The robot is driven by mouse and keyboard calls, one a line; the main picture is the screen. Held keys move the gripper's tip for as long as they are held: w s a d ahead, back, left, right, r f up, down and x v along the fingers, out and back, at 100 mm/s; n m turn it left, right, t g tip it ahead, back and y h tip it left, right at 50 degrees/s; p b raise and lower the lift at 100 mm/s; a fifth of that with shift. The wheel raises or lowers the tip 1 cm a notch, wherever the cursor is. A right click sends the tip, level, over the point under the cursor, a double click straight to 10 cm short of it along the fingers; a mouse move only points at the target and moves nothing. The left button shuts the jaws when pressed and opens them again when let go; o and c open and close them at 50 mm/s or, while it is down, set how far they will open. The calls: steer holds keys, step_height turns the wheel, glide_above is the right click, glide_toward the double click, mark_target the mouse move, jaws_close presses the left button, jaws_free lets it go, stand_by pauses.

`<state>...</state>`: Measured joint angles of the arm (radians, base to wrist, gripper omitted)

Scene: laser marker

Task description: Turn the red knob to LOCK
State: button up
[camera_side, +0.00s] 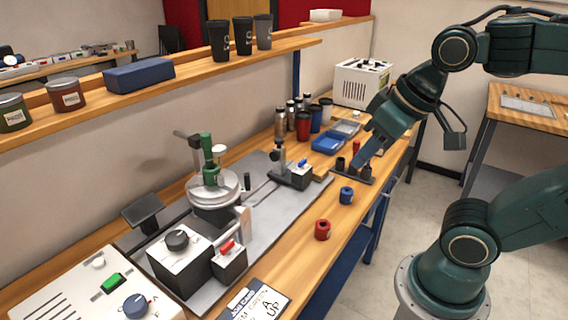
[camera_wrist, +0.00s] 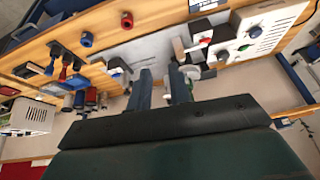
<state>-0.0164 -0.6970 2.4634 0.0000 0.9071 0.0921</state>
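The red knob (camera_side: 227,246) sits on top of a small white-faced box at the front end of the grey base plate. It also shows, small, in the wrist view (camera_wrist: 205,40). Any LOCK marking is too small to read. My gripper (camera_side: 362,162) is far from it, toward the far end of the bench, above a dark rack. In the wrist view my gripper's two fingers (camera_wrist: 160,78) stand apart with nothing between them, so it is open and empty.
A larger box with a black knob (camera_side: 177,240) stands beside the red knob, and a round fixture (camera_side: 212,192) behind it. A control panel (camera_side: 75,297) is at front left. Red (camera_side: 322,230) and blue (camera_side: 347,195) rings lie on the bench. Blue trays (camera_side: 327,145) and bottles stand farther back.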

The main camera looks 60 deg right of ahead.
steer(key=w+a+m+g, duration=0.2)
steer(key=w+m, duration=0.3)
steer(key=w, duration=0.2)
steer(key=m+g, duration=0.3)
steer(key=m, duration=0.9)
glide_above(227, 244)
step_height(227, 244, down, 8)
steer(key=shift+f, duration=0.25)
steer(key=shift+f, duration=0.1)
step_height(227, 244, down, 14)
steer(key=shift+r, duration=0.2)
jaws_close()
